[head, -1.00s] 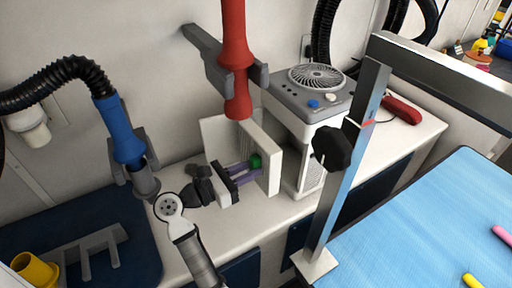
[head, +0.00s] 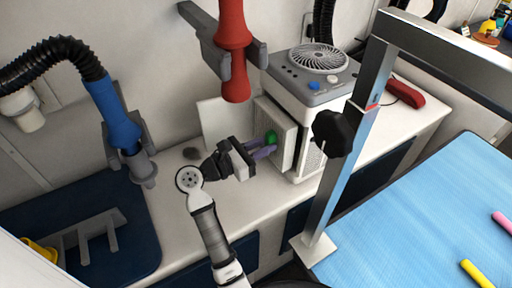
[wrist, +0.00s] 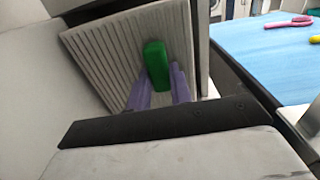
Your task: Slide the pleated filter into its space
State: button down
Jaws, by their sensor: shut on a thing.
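The pleated filter (head: 286,150) is a pale square slab with a green grip tab (head: 271,137) on its face. It stands upright at the left side of the white air unit (head: 311,163), where its space is. Its edge still shows outside the housing; how deep it sits I cannot tell. My gripper (head: 266,148) has purple fingers closed on the green tab. In the wrist view the ribbed filter face (wrist: 100,62) looks tilted, with the tab (wrist: 157,66) between my fingers (wrist: 160,88). The inside of the space is hidden behind the filter.
A white panel (head: 220,118) stands left of the filter. A red nozzle (head: 236,85) hangs above in a grey holder. A grey post with black knob (head: 334,132) stands in front of the unit, beside the blue table (head: 420,215). The counter (head: 180,212) near my gripper is mostly clear.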

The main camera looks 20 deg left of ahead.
jog(key=b+x, duration=0.1)
jog(key=x, duration=0.8)
jog(key=shift+w+d+f, duration=0.15)
jog(key=shift+d, duration=0.15)
dwell(0.3)
jog(key=shift+f+b, duration=0.3)
jog(key=shift+b, duration=0.15)
dwell(0.3)
jog(key=c, duration=1.2)
grip_release()
jog(key=b+v, duration=0.1)
jog(key=v, duration=1.3)
